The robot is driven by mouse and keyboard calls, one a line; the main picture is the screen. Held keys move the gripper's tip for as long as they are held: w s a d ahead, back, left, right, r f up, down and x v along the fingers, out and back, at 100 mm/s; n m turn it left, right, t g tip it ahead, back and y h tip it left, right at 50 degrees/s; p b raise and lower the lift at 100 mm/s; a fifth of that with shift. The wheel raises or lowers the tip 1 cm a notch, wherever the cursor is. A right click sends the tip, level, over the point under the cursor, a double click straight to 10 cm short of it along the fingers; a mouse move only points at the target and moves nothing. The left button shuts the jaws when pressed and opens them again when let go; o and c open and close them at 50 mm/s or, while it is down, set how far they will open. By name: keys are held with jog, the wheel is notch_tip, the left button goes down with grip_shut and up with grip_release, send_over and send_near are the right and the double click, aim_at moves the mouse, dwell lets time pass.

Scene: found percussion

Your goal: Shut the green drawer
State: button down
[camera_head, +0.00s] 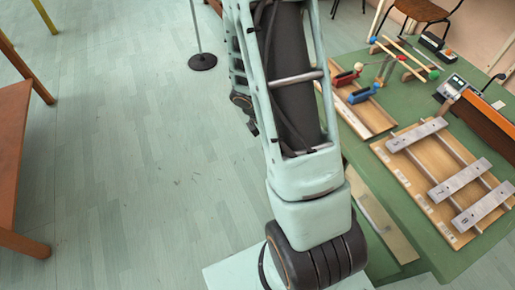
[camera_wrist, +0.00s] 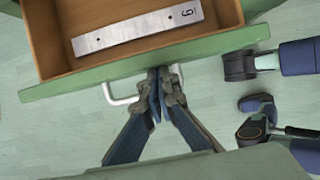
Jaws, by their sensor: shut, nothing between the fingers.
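The green drawer (camera_wrist: 215,45) stands open in the wrist view, its green front running across the picture. Its wooden inside holds a grey metal bar (camera_wrist: 137,28) marked with a digit. A pale bow handle (camera_wrist: 119,98) sticks out from the front and is partly hidden by my fingers. In the head view my arm hides my gripper and much of that side of the table.
The green table (camera_head: 415,105) on the right bears a wooden board with metal bars (camera_head: 460,180), a smaller board with coloured blocks (camera_head: 362,94) and small devices. A wooden table (camera_head: 12,130) stands far left. A black stand base (camera_head: 202,62) is on the otherwise clear floor between.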

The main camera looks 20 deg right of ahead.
jog(key=d+p, duration=0.2)
jog(key=d, duration=0.8)
jog(key=shift+d, duration=0.25)
